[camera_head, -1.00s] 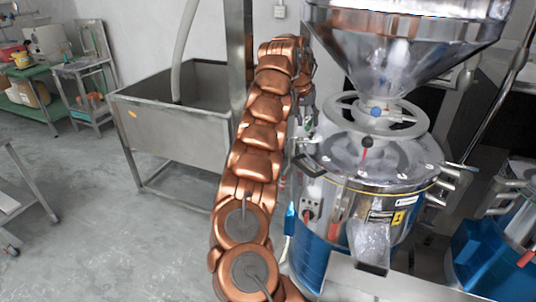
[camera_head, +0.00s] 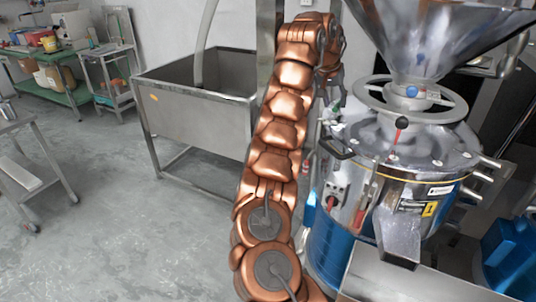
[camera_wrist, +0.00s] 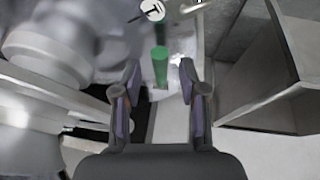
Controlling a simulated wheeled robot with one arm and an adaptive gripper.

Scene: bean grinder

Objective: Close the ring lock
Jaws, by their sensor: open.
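The bean grinder (camera_head: 405,165) stands at the right in the head view, with a metal hopper, a handwheel and a blue lower body. A thin yellow band runs around its drum. A dark handle (camera_head: 337,150) sticks out at the drum's upper left; I cannot tell whether it belongs to the ring lock. My gripper (camera_wrist: 160,75) is open and empty in the wrist view, its two fingers apart. A green cylinder (camera_wrist: 160,60) shows between and beyond the fingertips; I cannot tell what it belongs to. In the head view my arm largely hides the gripper, left of the grinder.
A steel sink (camera_head: 200,105) stands behind my arm, with a metal post beside it. A metal chute (camera_head: 400,235) projects from the grinder's front. A metal table (camera_head: 30,170) is at the left. The grey floor between the table and my arm is clear.

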